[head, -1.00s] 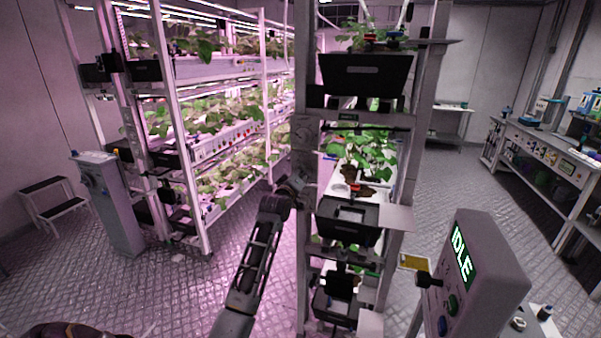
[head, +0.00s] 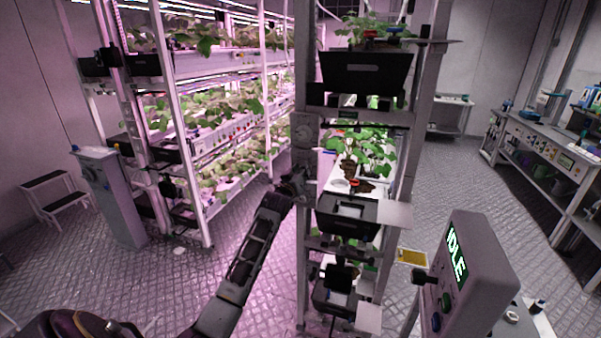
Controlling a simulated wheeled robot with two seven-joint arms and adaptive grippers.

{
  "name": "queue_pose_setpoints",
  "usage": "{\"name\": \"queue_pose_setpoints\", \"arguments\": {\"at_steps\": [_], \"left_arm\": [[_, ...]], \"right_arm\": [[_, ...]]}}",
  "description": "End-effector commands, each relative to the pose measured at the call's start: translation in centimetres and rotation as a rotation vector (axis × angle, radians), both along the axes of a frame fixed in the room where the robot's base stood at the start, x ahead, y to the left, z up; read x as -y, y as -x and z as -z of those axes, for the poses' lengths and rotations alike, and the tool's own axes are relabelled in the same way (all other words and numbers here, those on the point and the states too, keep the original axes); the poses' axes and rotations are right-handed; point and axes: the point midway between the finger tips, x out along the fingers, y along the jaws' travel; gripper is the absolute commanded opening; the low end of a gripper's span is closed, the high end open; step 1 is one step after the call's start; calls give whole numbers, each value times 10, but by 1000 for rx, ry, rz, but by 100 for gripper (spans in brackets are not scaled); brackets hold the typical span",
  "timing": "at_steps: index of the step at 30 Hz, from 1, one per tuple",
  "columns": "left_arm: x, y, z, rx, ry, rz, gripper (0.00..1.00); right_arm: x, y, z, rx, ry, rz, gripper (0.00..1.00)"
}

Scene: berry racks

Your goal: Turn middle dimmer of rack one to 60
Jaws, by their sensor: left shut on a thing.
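The near rack (head: 304,240) stands in the middle of the head view with a grey front post. An upper round dimmer (head: 304,131) shows on that post. My left gripper (head: 299,184) is at the post below it, at the height of the middle tray. It is shut on the middle dimmer, which the fingers and wrist mostly hide. Its setting cannot be read. My right gripper is not in view.
Black bins (head: 366,80) and leafy plants fill the near rack. A console (head: 470,270) reading IDLE stands at the front right. A pink-lit rack (head: 205,150) and a step stool (head: 58,200) are at left. Patterned floor is clear between the racks.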

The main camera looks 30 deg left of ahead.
Motion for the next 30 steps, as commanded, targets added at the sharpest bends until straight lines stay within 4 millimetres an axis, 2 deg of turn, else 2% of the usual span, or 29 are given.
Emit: {"name": "queue_pose_setpoints", "arguments": {"at_steps": [7, 8, 13, 30], "left_arm": [[0, 0, 2, -3, 1, 0, 1], [0, 0, 2, -3, 1, 0, 26], [0, 0, 1, -2, 1, 1, 48], [2, 6, 1, 0, 2, 0, 48]], "right_arm": [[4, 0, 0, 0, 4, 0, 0], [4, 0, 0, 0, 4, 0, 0], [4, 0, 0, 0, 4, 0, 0], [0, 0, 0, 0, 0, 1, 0]]}}
